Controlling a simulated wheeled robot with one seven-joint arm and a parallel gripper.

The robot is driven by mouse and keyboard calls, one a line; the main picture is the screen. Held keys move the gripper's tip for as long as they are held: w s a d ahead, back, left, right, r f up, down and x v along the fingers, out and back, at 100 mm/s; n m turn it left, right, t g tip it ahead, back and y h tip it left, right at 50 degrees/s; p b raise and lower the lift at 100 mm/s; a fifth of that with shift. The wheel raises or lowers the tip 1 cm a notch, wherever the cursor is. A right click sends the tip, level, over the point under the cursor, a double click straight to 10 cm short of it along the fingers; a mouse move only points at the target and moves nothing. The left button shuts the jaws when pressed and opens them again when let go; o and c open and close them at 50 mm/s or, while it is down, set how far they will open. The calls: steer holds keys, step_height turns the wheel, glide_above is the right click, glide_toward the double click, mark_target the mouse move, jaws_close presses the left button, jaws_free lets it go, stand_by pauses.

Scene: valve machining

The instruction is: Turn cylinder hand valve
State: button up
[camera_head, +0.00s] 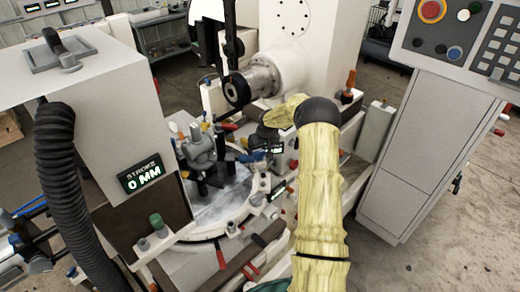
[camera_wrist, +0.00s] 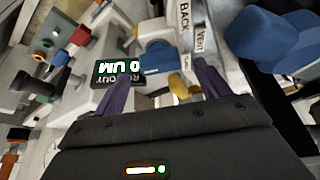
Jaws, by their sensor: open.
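A small hand valve with a blue handle (camera_wrist: 158,58) shows between my gripper's fingers in the wrist view. Beside it stands a pale plate (camera_wrist: 190,40) lettered "BACK" and "VENT", with a yellow part (camera_wrist: 185,88) below. My gripper (camera_wrist: 163,78) is open, its two dark fingers to the left and right of the blue handle; I cannot tell whether they touch it. In the head view my gripper (camera_head: 263,140) is at the machine's right side, below the spindle, and my arm hides part of the valve area.
A runout display (camera_wrist: 118,72) reading 0 UM is close to the left finger. Large blue parts (camera_wrist: 262,38) are at the right. The head view shows the spindle (camera_head: 248,82), round table (camera_head: 222,205), stroke display (camera_head: 142,175), hose (camera_head: 70,190) and control panel (camera_head: 470,45).

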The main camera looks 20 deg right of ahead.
mark_target(259, 155)
steer(key=shift+p+x, duration=0.3)
steer(key=shift+x, duration=1)
steer(key=shift+c, duration=0.2)
steer(key=c, duration=0.9)
steer(key=shift+c, duration=0.2)
